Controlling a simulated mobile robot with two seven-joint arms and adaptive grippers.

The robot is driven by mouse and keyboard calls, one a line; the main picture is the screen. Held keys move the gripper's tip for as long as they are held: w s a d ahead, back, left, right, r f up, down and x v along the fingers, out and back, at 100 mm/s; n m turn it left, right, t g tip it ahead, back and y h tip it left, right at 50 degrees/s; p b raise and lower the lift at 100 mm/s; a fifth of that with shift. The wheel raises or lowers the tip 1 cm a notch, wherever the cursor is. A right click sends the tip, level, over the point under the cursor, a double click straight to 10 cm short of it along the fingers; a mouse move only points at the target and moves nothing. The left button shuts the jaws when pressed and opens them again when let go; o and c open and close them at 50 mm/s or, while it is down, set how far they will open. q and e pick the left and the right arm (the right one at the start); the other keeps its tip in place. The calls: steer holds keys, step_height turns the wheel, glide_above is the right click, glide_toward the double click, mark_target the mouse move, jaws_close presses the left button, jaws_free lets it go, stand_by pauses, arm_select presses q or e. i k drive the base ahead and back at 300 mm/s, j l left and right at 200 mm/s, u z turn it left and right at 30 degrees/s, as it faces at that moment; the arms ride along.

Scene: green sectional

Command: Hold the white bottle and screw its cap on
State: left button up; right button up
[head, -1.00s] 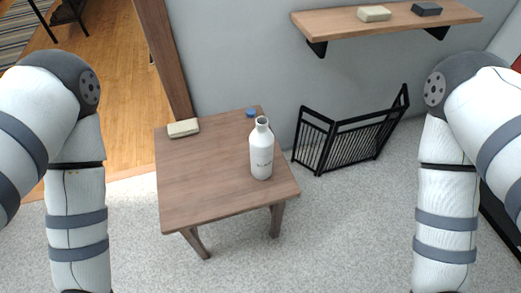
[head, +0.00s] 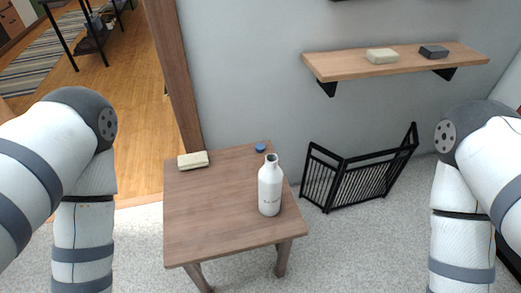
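The white bottle (head: 270,188) stands upright on the right part of a small wooden table (head: 212,215), its neck open with no cap on it. A small blue cap (head: 260,148) lies on the table near its back edge, behind the bottle. My two arms come down at the left and right sides of the head view, both apart from the table. Both grippers are below the picture's lower edge and out of sight.
A beige block (head: 193,160) lies at the table's back left corner. A wall shelf (head: 400,62) holds a beige block (head: 382,56) and a dark block (head: 434,52). A black folding screen (head: 360,175) stands on the floor right of the table. The table's front left is clear.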

mark_target(269, 176)
steer(key=i+l+u, duration=0.1)
steer(key=l, duration=0.35)
steer(key=i+l+u, duration=0.1)
steer(key=l, duration=0.3)
steer(key=i+l, duration=0.25)
steer(key=l, duration=0.25)
steer(key=i+l+u, duration=0.15)
steer(key=l, duration=0.25)
steer(key=i+l+u, duration=0.1)
steer(key=l, duration=0.4)
steer(key=i+j, duration=0.4)
